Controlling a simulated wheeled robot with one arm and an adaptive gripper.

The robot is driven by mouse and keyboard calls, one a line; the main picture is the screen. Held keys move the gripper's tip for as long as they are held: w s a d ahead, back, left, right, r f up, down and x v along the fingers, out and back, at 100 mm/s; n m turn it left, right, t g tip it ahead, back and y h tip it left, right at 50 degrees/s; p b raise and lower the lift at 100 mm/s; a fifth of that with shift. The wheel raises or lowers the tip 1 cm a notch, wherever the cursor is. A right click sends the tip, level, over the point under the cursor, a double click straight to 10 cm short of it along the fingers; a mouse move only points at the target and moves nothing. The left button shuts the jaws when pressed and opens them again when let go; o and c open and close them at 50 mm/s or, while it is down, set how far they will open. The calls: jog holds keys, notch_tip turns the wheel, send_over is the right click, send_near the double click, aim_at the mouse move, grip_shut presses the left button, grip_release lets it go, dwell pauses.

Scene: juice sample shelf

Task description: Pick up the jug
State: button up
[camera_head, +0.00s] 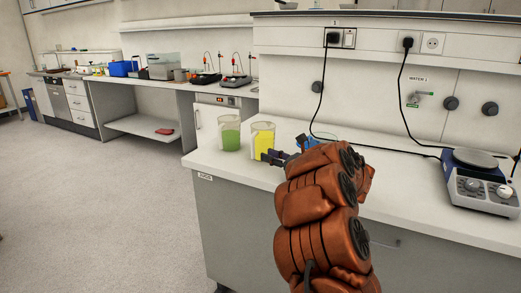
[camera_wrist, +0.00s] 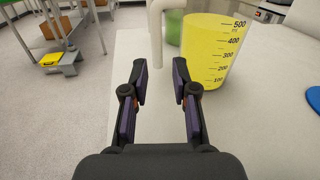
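A clear graduated jug of yellow liquid (camera_head: 263,136) stands upright on the white bench near its left end. A similar jug of green liquid (camera_head: 230,134) stands to its left. In the wrist view the yellow jug (camera_wrist: 210,55) is ahead and to the right, and the green one (camera_wrist: 174,28) is partly hidden behind it. A pale curved handle (camera_wrist: 157,35) shows at the yellow jug's left, ahead of the finger gap. My gripper (camera_head: 272,157) is just in front of the yellow jug. In the wrist view my gripper (camera_wrist: 160,78) is open, with nothing between its fingers.
A blue object (camera_head: 304,143) lies behind my arm, partly hidden. A hotplate stirrer (camera_head: 476,178) stands at the right, with black cables running down from the wall sockets. Another bench with equipment (camera_head: 150,82) runs along the back.

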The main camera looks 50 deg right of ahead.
aim_at(253, 151)
jog(key=shift+w+a+f+p, duration=0.1)
jog(key=shift+w+a+p, duration=0.15)
jog(key=shift+w, duration=1)
jog(key=shift+w+a+r+p, duration=0.1)
jog(key=shift+w+p, duration=0.25)
jog(key=shift+w, duration=0.9)
jog(key=shift+w+a+f+p, duration=0.1)
jog(key=shift+w+a+p, duration=0.15)
jog(key=shift+w, duration=1)
grip_shut()
